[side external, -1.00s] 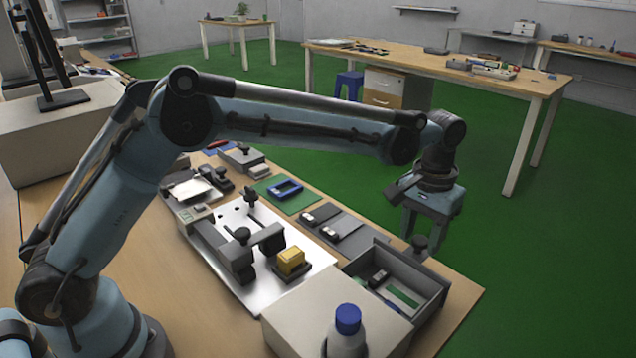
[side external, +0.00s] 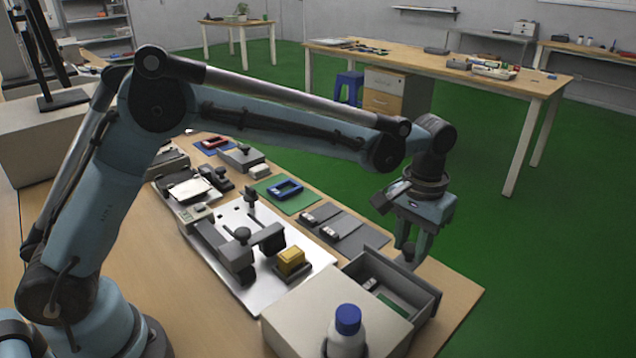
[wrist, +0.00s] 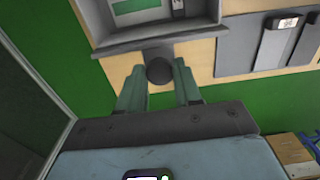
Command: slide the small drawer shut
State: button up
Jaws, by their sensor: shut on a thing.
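The small grey drawer (side external: 425,305) stands partly pulled out of its pale box cabinet (side external: 310,310) at the table's right end. A few small items, one green, lie inside it. In the wrist view the drawer's front wall (wrist: 115,45) is at the top, with the dark round knob (wrist: 159,71) sticking out from it. My gripper (side external: 406,253) is at the drawer's front, pointing down, with its fingers shut on the knob. In the wrist view its two green fingers (wrist: 160,85) flank the knob.
A white bottle with a blue cap (side external: 348,320) stands on or before the cabinet. Beside the drawer are a grey mat (side external: 350,238) with small parts and a metal plate fixture (side external: 240,255) with a yellow block (side external: 291,259). Green floor lies beyond the table edge.

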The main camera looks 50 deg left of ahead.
jog(key=shift+s, duration=4.35)
jog(key=o, duration=0.6)
jog(key=shift+c, duration=0.2)
notch_tip(320, 180, up, 5)
jog(key=shift+r, duration=0.1)
jog(key=s+a+t, duration=0.3)
jog(key=s+a, duration=0.1)
jog(key=a, duration=0.5)
jog(key=s+a+t, duration=0.4)
jog(key=a, duration=0.5)
jog(key=shift+r, duration=0.15)
